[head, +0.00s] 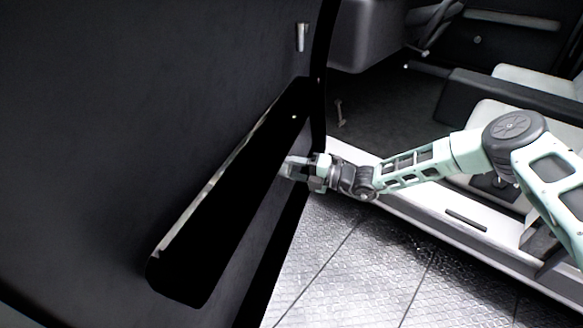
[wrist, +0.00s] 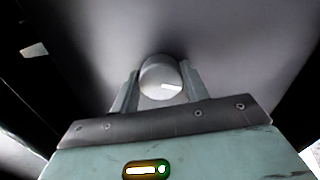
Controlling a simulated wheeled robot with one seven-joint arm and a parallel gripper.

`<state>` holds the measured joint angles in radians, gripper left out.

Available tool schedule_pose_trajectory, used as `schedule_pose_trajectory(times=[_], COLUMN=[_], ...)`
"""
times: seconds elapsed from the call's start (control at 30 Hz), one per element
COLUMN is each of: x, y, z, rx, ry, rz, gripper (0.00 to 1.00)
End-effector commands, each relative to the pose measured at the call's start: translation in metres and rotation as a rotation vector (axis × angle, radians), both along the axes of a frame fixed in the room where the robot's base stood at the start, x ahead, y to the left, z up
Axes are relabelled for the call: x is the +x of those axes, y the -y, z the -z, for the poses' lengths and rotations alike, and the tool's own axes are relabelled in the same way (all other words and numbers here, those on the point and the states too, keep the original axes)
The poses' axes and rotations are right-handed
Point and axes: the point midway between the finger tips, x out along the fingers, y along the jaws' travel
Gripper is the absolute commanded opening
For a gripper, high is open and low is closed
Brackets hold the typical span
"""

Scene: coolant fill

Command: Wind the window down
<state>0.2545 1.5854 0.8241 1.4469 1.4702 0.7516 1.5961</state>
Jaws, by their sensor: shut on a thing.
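My gripper (head: 290,167) reaches in from the right to the dark inner door panel (head: 100,110), beside the armrest. In the wrist view my gripper (wrist: 159,92) has one finger on each side of a round grey knob (wrist: 155,72) with a white mark on its face, and is shut on it. I take this knob to be the window winder's; its crank arm is not visible. The knob cannot be made out in the head view. The window glass is not in view.
A long black armrest (head: 215,220) juts from the door close to my gripper. A small silver handle (head: 302,37) is higher on the door. The pale sill (head: 420,215) and seats (head: 500,115) are to the right. Tiled floor (head: 345,265) lies open below.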

Motion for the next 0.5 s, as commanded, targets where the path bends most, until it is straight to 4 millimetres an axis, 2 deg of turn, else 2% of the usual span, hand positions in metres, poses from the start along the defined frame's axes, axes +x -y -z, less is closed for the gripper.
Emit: schedule_pose_trajectory(times=[0.43,0.47,0.5], x=[0.0002,0.0002,0.0002], y=[0.0004,0.0004,0.0003], z=[0.0007,0.0007,0.0007], rx=[0.003,0.003,0.003], ry=[-0.013,-0.013,-0.013], rz=[0.001,0.001,0.001], gripper=[0.22,0.50,0.61])
